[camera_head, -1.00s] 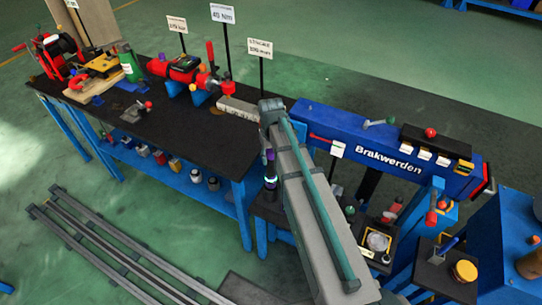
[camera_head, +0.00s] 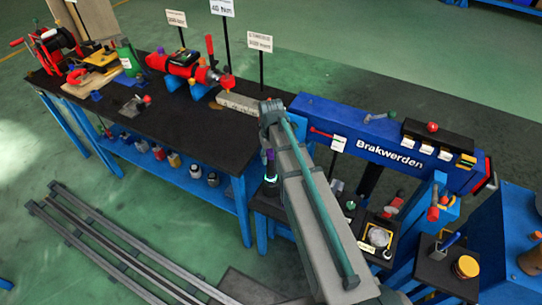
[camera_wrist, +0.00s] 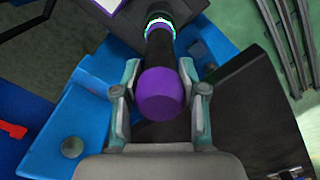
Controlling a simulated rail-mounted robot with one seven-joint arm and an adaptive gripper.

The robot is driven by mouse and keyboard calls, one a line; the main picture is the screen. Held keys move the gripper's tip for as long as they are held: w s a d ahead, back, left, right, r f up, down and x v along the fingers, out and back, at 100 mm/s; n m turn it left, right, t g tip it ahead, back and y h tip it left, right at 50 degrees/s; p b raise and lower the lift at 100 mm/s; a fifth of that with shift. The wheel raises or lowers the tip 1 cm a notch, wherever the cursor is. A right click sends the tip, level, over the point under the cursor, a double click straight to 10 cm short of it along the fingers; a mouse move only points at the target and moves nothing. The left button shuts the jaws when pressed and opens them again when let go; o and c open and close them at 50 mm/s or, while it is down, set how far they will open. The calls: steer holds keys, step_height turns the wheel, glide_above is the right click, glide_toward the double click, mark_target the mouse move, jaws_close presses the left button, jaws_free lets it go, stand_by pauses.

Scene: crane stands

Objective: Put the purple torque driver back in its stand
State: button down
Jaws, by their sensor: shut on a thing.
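My gripper (camera_wrist: 163,108) is shut on the purple torque driver (camera_wrist: 160,95). In the wrist view the driver's rounded purple end sits between the two fingers. In the head view the driver (camera_head: 270,168) shows as a thin upright shape left of my arm, beside the end of the black bench. My fingers are hidden there behind my arm.
The blue Brakwerden beam (camera_head: 385,145) lies right of my arm. The black-topped bench (camera_head: 150,120) at left carries a red tool (camera_head: 186,66) and several other things. In the wrist view a blue structure (camera_wrist: 85,115) lies left of the driver and a black surface (camera_wrist: 265,135) right.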

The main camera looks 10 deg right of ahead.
mark_target(271, 151)
steer(key=shift+f, duration=0.15)
steer(key=c, duration=0.6)
jaws_free()
steer(key=shift+o, duration=0.2)
steer(key=shift+f, duration=0.1)
steer(key=shift+r+p, duration=1.6)
steer(key=shift+r, duration=1)
